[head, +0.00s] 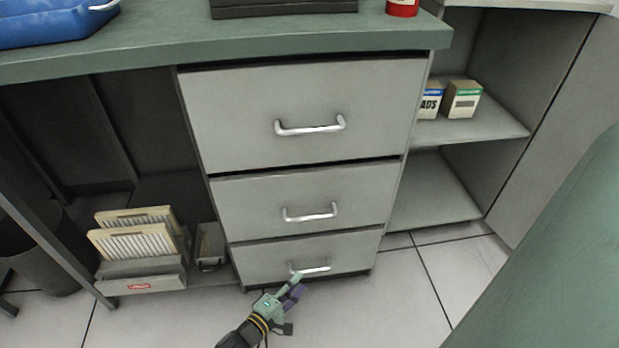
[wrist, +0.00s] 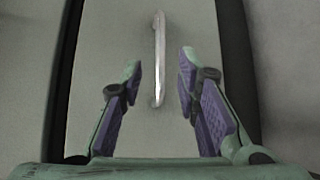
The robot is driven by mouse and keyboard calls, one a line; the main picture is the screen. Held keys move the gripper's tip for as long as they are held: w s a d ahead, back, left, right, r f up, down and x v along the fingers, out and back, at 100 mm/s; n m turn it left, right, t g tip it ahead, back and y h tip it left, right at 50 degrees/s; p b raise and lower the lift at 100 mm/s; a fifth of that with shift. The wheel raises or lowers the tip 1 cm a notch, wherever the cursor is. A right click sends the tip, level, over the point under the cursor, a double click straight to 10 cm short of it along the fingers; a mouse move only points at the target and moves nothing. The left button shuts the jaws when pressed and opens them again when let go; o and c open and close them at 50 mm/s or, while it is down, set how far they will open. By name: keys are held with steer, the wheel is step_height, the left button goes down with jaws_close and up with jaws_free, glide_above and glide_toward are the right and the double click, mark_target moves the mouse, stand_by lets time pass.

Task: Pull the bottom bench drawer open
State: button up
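The bottom bench drawer (head: 262,262) is the lowest of three grey drawer fronts under the bench, and its front looks flush with the others. Its silver bar handle (head: 318,269) runs across the front; the handle also shows in the wrist view (wrist: 159,55), upright in that picture. My gripper (head: 297,284) is at the left part of this handle in the head view. In the wrist view my gripper (wrist: 160,75) is open, with one purple-padded finger on each side of the handle's near end. A gap shows between each finger and the handle.
The middle drawer (head: 260,205) and top drawer (head: 230,110) are shut above, each with a bar handle. Filters (head: 135,243) stand in a holder at left. An open shelf (head: 435,190) is at right. The tiled floor (head: 390,300) in front is clear. A green surface (head: 560,270) is at lower right.

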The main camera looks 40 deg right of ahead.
mark_target(309, 270)
steer(key=x, duration=0.6)
steer(key=shift+w+d+b, duration=0.1)
steer(key=shift+d+b, duration=0.15)
steer(key=shift+b, duration=0.15)
jaws_close()
stand_by(0.4)
